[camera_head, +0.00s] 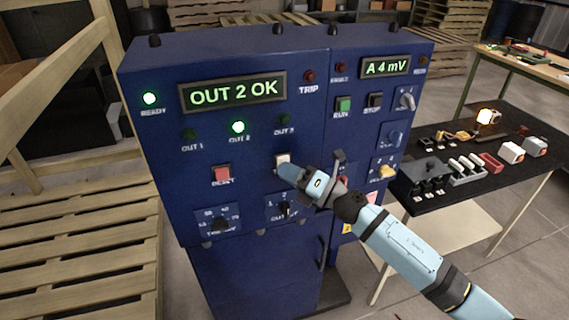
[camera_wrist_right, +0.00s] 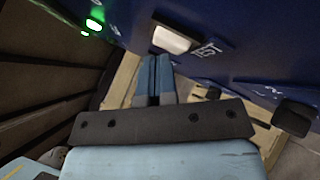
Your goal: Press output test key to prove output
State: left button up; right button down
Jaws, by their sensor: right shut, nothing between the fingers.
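The blue control cabinet (camera_head: 155,95) faces me. Its main display (camera_head: 233,92) reads "OUT 2 OK". The OUT 2 lamp (camera_head: 237,127) glows green; the OUT 1 lamp (camera_head: 190,135) and OUT 3 lamp (camera_head: 284,119) are dark. The white test key (camera_head: 282,158) is partly covered by my right gripper (camera_head: 283,170). In the right wrist view the key (camera_wrist_right: 172,40), labelled TEST, lies just beyond the closed fingertips (camera_wrist_right: 156,60). The gripper is shut and empty; I cannot tell whether it touches the key. My left gripper is out of view.
A red RESET key (camera_head: 222,176) and a selector knob (camera_head: 220,224) are left of the gripper. The output selector (camera_head: 285,208) is just below it. A second display (camera_head: 386,67) reads "A 4 mV". A dark table (camera_head: 500,181) with small parts stands at the right.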

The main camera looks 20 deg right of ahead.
jog(key=shift+s+d, duration=0.1)
jog(key=shift+s, duration=0.8)
jog(key=s+p, duration=0.1)
jog(key=s, duration=0.4)
dwell(0.7)
jog(key=s+d+f+m+g+h+p, duration=0.1)
jog(key=s+f+m+h+p, duration=0.1)
jog(key=s+f+m+h, duration=0.4)
jog(key=s+d+f+m+g+h+p, duration=0.1)
jog(key=s+f+m+h, duration=0.4)
jog(key=s+f+m, duration=1.1)
notch_tip(320, 180, down, 3)
jog(key=d+m+g, duration=0.1)
jog(key=m, duration=0.7)
jog(key=shift+s+r+m+g+h+p, duration=0.15)
jog(key=shift+s+m+g+h+p, duration=0.15)
jog(key=shift+s+h+p, duration=0.1)
